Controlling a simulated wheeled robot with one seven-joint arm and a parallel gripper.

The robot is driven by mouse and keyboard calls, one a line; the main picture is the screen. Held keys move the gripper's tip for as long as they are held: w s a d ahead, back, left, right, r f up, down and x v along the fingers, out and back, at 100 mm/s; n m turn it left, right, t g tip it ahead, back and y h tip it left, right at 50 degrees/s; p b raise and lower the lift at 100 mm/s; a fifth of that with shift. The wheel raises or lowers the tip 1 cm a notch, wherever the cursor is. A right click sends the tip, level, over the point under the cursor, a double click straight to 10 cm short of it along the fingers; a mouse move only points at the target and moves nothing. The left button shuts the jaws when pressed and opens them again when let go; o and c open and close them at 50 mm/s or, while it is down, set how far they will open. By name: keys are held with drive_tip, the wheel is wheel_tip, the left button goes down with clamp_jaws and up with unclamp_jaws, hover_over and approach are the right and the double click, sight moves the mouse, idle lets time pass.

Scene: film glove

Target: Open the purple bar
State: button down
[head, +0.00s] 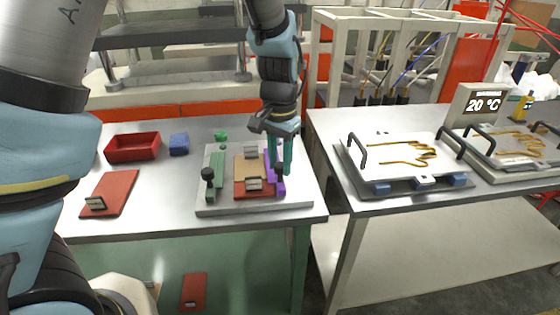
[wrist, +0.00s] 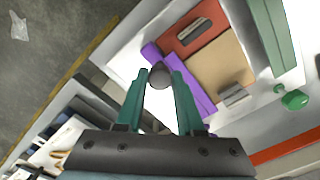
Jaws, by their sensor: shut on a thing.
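The purple bar (head: 281,187) runs along the right side of a brown and red piece (head: 240,189) on a pale fixture plate (head: 225,208). In the wrist view the purple bar (wrist: 203,98) passes behind my fingers. My gripper (head: 281,168) has teal fingers and points down over the bar. In the wrist view my gripper (wrist: 160,77) is shut on a dark round knob (wrist: 160,76) at the bar. The knob's lower part and its join to the bar are hidden.
A green bar (head: 217,168) with a black knob (head: 208,174) stands on the plate's left side. A red bin (head: 133,148), a blue block (head: 179,144) and a red plate (head: 112,192) lie further left. A second table with a handled plate (head: 400,155) stands right, across a gap.

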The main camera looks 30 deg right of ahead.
idle(0.6)
drive_tip(key=d, duration=0.1)
drive_tip(key=s+d, duration=0.1)
drive_tip(key=d+p, duration=0.1)
drive_tip(key=shift+s+d+r, duration=0.1)
drive_tip(key=shift+s+d, duration=0.2)
drive_tip(key=shift+d, duration=0.1)
drive_tip(key=c, duration=0.5)
unclamp_jaws()
wheel_tip(320, 180, up, 11)
drive_tip(key=b, duration=0.2)
drive_tip(key=shift+b, duration=0.35)
drive_tip(key=shift+f, duration=0.2)
